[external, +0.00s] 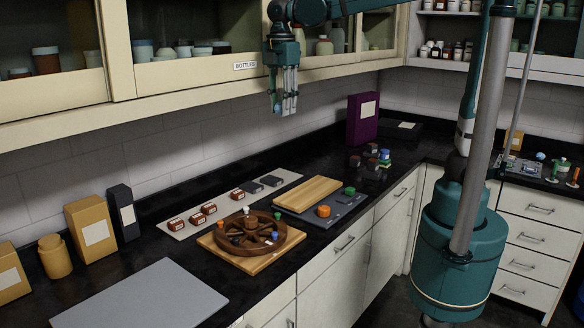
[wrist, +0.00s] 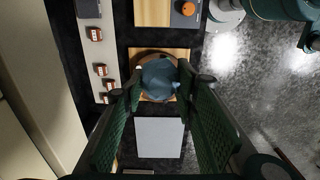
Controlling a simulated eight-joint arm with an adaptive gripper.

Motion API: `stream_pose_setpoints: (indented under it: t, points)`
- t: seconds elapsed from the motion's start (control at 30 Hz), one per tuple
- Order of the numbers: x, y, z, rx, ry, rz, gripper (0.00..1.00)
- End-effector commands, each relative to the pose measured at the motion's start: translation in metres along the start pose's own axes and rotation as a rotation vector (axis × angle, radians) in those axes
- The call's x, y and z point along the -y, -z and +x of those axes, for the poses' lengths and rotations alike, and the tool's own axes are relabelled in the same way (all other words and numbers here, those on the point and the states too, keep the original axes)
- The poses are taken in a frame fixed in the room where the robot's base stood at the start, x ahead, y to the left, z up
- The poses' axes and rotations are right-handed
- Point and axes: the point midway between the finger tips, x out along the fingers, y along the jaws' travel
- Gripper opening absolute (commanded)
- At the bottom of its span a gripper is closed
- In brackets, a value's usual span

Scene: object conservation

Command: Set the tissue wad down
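The tissue wad (wrist: 158,78) is a crumpled blue-grey lump in the wrist view. It sits between my fingertips, touching both, and hides much of the round brown wheel-shaped tray below it. My gripper (external: 284,108) points down, high above the counter and in front of the wall cabinets in the external view. It also shows in the wrist view (wrist: 160,88), shut on the wad. In the external view the wad is too small to make out clearly between the fingers.
The brown wheel-shaped tray (external: 229,235) holds small coloured pieces on a wooden board (external: 224,256). A bare grey mat (external: 140,298) lies front left. A pale strip (external: 180,229) with small brown boxes lies behind. A wooden board (external: 307,190) and dark tray (external: 347,206) lie right.

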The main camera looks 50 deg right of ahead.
Motion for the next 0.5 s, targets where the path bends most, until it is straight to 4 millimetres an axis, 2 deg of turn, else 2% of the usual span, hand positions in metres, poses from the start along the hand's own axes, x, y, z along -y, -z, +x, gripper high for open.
stream_pose_setpoints:
  t: [0.03, 0.5]
  points:
    - [-0.004, 0.013, 0.004, 0.000, 0.000, -0.007, 0.25]
    - [-0.027, 0.115, 0.044, 0.000, 0.000, -0.023, 0.25]
